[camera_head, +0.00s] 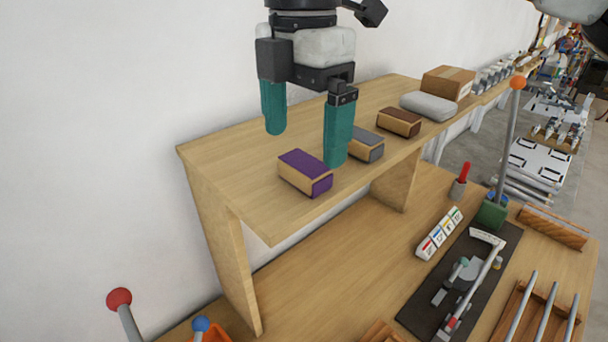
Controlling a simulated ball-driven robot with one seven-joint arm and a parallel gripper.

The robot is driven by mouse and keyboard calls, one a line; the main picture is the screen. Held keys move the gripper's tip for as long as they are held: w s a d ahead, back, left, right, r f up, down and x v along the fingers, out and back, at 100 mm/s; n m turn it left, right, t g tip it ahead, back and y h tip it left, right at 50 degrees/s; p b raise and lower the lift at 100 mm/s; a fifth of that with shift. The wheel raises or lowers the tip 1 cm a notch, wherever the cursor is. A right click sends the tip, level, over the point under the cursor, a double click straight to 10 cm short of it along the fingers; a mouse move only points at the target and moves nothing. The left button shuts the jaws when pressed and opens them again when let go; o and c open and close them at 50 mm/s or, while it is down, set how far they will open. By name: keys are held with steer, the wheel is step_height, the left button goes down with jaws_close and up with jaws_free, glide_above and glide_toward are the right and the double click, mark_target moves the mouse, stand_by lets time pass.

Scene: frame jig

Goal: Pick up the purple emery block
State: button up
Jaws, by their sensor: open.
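The purple emery block (305,173) lies on the raised wooden shelf, near its front left part. It has a purple top and end and a tan side. My gripper (303,148) points down over the shelf with two teal fingers, open and empty. The fingers are spread apart above and behind the block in the picture. The right finger's tip appears close to the block's far right corner; I cannot tell whether they touch.
A grey block (368,146) and a brown block (399,122) sit right of the purple one. A grey pouch-like item (429,106) and a cardboard box (448,83) stand farther along the shelf (225,170). A pole with an orange ball (517,83) rises at right.

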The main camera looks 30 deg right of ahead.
mark_target(304, 162)
step_height(304, 162, down, 4)
steer(key=shift+r+b, duration=0.15)
steer(key=shift+b, duration=0.55)
steer(key=shift+c, duration=0.3)
steer(key=c, duration=1.1)
steer(key=shift+r, duration=0.2)
steer(key=shift+r+p, duration=0.3)
steer(key=shift+p, duration=0.05)
steer(key=r, duration=0.1)
steer(key=r+p, duration=0.1)
steer(key=r, duration=0.1)
steer(key=shift+s+d+r+p, duration=0.1)
steer(key=shift+s+d+p, duration=0.1)
steer(key=shift+s+p, duration=0.1)
steer(key=s+d+r, duration=0.1)
steer(key=s+r, duration=0.2)
steer(key=s, duration=0.1)
steer(key=s+d+r, duration=0.1)
steer(key=s+r, duration=0.2)
steer(key=s, duration=0.1)
steer(key=s+d+r, duration=0.1)
steer(key=s+r, duration=0.2)
steer(key=s, duration=0.2)
steer(key=shift+p, duration=0.35)
